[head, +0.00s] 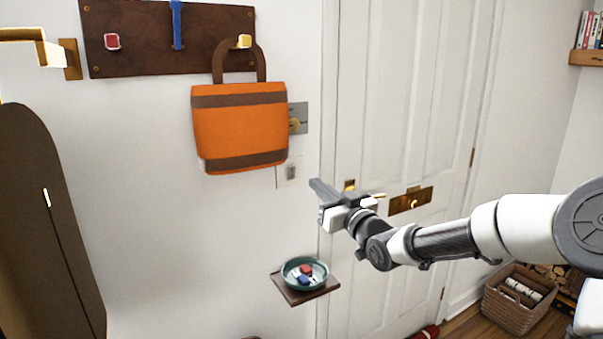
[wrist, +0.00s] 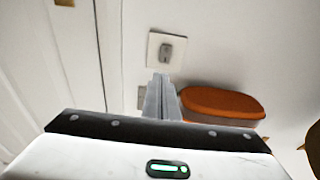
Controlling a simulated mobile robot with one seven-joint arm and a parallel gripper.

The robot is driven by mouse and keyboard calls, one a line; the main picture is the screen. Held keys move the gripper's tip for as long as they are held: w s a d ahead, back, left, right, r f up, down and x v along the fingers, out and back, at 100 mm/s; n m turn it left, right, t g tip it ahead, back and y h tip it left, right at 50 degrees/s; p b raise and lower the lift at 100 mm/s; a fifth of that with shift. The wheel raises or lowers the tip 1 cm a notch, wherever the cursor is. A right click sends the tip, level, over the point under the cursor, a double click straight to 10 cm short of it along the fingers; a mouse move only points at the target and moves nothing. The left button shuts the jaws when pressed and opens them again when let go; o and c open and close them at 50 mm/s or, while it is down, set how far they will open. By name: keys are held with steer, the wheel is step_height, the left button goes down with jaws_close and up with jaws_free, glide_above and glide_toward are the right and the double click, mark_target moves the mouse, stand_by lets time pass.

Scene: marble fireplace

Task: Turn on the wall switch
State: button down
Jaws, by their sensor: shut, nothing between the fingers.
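Two wall plates are beside the door frame, partly overlapped by the hanging bag. The lower one is a white plate with a small grey rocker (head: 291,173); it shows whole in the wrist view (wrist: 167,49). Above it is a grey metal plate with a brass knob (head: 298,119), partly behind my fingers in the wrist view. I cannot tell the rocker's on or off position. My gripper (head: 316,186) is shut and empty, its fingertips right of and slightly below the white plate in the head view. In the wrist view the fingertips (wrist: 162,78) appear close to that plate; contact is not visible.
An orange bag (head: 240,125) hangs from a dark hook board (head: 160,60) just left of the plates. A small shelf (head: 310,294) with a teal bowl (head: 304,262) is below. The white door (head: 410,90) with brass fittings is to the right.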

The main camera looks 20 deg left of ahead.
mark_target(295, 167)
steer(key=x, duration=0.9)
steer(key=shift+w, duration=0.1)
steer(key=shift+w+a+r+p, duration=0.1)
steer(key=shift+a+r+p, duration=0.15)
steer(key=shift+r+p, duration=0.55)
steer(key=shift+f+b, duration=0.3)
steer(key=shift+f, duration=0.4)
